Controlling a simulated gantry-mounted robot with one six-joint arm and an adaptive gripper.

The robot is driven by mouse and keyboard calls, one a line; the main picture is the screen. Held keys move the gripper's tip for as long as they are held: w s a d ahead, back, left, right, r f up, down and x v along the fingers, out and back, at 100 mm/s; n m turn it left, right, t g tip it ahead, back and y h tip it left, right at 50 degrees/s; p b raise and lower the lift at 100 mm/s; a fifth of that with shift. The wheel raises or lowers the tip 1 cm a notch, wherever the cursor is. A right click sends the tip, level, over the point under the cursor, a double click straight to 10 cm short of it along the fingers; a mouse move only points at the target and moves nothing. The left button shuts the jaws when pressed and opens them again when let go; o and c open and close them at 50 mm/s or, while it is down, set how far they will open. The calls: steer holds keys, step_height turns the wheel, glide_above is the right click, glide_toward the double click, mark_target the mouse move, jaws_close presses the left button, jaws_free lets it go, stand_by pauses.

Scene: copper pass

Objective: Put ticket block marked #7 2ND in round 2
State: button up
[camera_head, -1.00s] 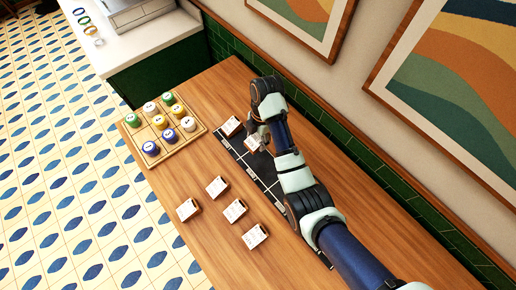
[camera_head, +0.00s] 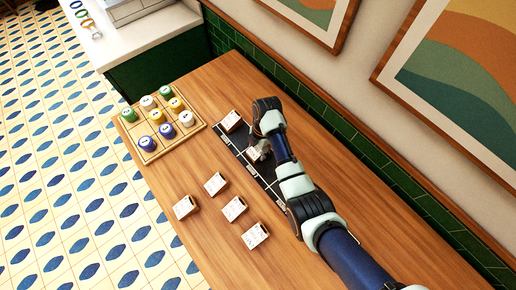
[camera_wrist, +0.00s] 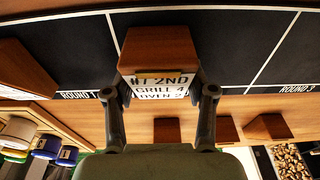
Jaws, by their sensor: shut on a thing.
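The ticket block marked #7 2ND (camera_wrist: 160,88) is a wooden block with a white face reading "#7 2ND, GRILL 4, OVEN 2". My gripper (camera_wrist: 160,95) is shut on it, one finger on each side. In the wrist view the block is over the middle section of the black round board (camera_wrist: 215,45), between the ROUND 1 and ROUND 3 labels; it hides the label there. I cannot tell whether it touches the board. In the head view the held block (camera_head: 253,153) shows beside my gripper (camera_head: 262,148), over the board (camera_head: 232,140).
Another ticket block (camera_head: 231,121) stands in the board's far section, round 1 (camera_wrist: 75,95). Several loose ticket blocks, one of them here (camera_head: 216,184), stand on the wooden counter (camera_head: 175,180). A wooden tray (camera_head: 147,157) of coloured round pieces is at the far left.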

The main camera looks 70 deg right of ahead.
steer(key=shift+f, duration=0.15)
steer(key=o, duration=1.2)
steer(key=shift+o, duration=0.2)
step_height(320, 180, up, 12)
steer(key=d+p, duration=0.1)
steer(key=p, duration=0.2)
steer(key=shift+s+d, duration=0.3)
steer(key=shift+s, duration=0.15)
